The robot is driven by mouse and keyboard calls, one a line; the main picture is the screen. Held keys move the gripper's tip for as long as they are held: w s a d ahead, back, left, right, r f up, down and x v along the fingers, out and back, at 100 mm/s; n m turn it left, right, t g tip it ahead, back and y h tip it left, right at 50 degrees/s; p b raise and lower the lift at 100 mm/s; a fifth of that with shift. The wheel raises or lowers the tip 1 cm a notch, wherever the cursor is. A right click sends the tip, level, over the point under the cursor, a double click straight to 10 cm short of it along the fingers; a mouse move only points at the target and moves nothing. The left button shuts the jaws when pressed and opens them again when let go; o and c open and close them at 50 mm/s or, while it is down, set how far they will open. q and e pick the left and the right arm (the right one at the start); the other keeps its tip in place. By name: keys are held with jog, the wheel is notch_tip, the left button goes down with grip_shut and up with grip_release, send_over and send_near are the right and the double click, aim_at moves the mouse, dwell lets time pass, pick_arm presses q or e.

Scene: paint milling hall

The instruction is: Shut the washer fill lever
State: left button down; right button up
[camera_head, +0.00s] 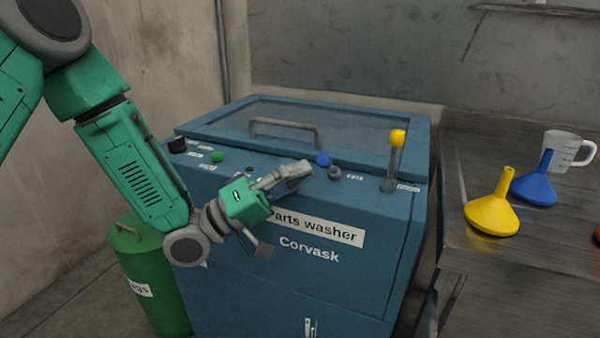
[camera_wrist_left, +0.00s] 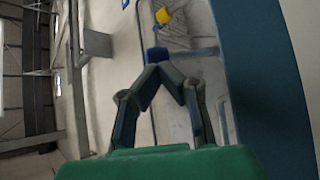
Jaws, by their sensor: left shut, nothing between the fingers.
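The parts washer (camera_head: 250,250) is a blue cabinet with a sloped control front. A lever (camera_head: 392,168) with a yellow knob stands nearly upright at the right end of that front; the small label beside its base is too small to read. My left gripper (camera_head: 308,168) is shut and empty over the middle of the controls, left of the lever and apart from it. Its fingertips are close to a blue knob (camera_head: 323,159). In the left wrist view the shut fingers (camera_wrist_left: 162,72) meet in a point below a blue shape. My right gripper is not in view.
The lid handle (camera_head: 285,130) rises behind. On the metal bench at right stand a yellow funnel (camera_head: 492,212), a blue funnel (camera_head: 535,187) and a measuring jug (camera_head: 568,150). A green bin (camera_head: 150,275) stands left.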

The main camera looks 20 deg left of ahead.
pick_arm(q)
jog(key=r+n+y+p, duration=0.1)
jog(key=p, duration=0.2)
jog(key=w+d+r+n+y+p, duration=0.1)
jog(key=p, duration=0.2)
jog(key=w+r+n+y+p, duration=0.1)
jog(key=r+p, duration=0.1)
jog(key=p, duration=0.1)
jog(key=shift+d+n+p, duration=0.3)
jog(key=shift+d+p, duration=0.05)
jog(key=w+n+y+p, duration=0.1)
jog(key=p, duration=0.2)
jog(key=w+r+n+g+y+p, duration=0.1)
jog(key=w+p, duration=0.1)
jog(key=p, duration=0.1)
jog(key=w+n+g+y+p, duration=0.1)
jog(key=n+p, duration=0.1)
jog(key=p, duration=0.2)
jog(key=shift+w+a+r, duration=0.2)
jog(key=shift+a, duration=0.2)
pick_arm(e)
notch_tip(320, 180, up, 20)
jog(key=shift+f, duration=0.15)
pick_arm(q)
jog(key=shift+w+d, duration=0.1)
jog(key=shift+w, duration=0.1)
jog(key=shift+s+d, duration=0.1)
